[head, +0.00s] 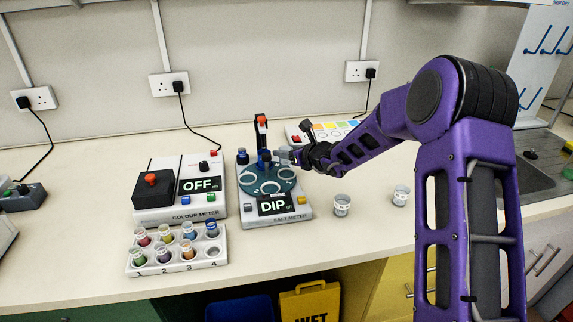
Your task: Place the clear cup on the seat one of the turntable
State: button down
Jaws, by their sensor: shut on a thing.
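My gripper (296,156) is shut on a small pale grey, see-through thing that looks like the clear cup (284,153). It is held at the right rear of the turntable; the fingers partly hide it, and I cannot tell whether it touches the disc. The turntable (268,188) is a teal disc with white ring-shaped seats, on the salt meter (300,213), whose display reads DIP. Seat numbers are too small to read. Two other small clear cups stand upright on the bench, one near the meter (342,206) and one farther right (401,196).
The colour meter (188,191), reading OFF, and a vial rack (203,262) stand left. A panel with coloured spots (325,130) lies behind. The front right bench is clear.

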aim_at(287, 162)
jog(key=shift+f, duration=2)
jog(key=shift+c, duration=1.4)
grip_release()
jog(key=shift+r, duration=0.1)
jog(key=v, duration=1.2)
